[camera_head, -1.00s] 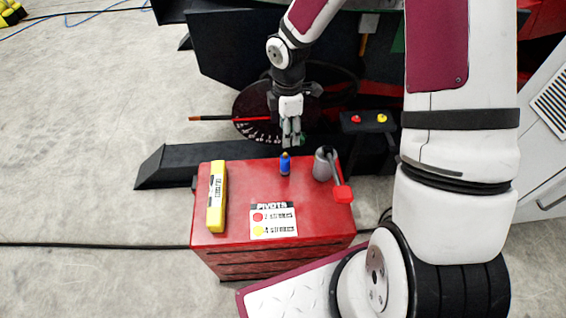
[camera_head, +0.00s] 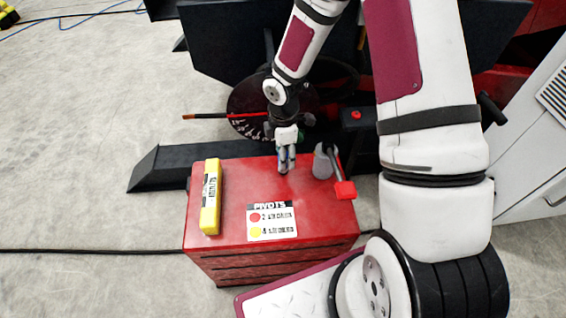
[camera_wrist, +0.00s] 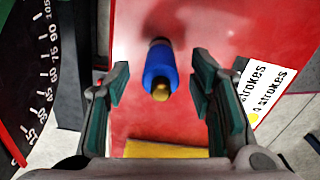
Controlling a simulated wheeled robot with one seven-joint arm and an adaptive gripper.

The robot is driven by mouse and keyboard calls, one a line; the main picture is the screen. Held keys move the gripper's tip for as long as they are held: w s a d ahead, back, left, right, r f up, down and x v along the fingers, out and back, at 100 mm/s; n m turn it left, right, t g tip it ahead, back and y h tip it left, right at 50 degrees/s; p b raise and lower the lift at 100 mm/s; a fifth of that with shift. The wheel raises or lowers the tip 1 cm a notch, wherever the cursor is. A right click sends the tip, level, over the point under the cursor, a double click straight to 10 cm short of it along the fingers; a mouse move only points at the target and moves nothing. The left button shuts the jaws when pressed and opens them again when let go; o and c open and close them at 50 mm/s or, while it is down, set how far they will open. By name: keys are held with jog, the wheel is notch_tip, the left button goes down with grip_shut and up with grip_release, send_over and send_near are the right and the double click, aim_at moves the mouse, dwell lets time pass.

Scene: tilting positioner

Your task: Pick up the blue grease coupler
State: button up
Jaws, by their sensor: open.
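The blue grease coupler (camera_wrist: 160,68) shows in the wrist view as a blue cylinder with a brass tip and a dark far end. It stands on the red cabinet top. My gripper (camera_wrist: 162,88) is open, with its green-padded fingers on either side of the coupler and a gap to each. The coupler lies between and a little beyond the fingertips in that view; I cannot tell whether they are level with it. In the head view my gripper (camera_head: 286,168) is over the back of the cabinet top and hides most of the coupler.
A dark dial (camera_head: 245,105) stands behind. The cabinet's middle is clear.

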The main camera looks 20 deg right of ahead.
notch_tip(320, 180, down, 3)
jog(key=shift+r+b, duration=0.1)
jog(key=shift+b, duration=0.3)
jog(key=shift+r, duration=0.1)
jog(key=shift+c, duration=0.3)
grip_shut()
jog(key=shift+r, duration=0.1)
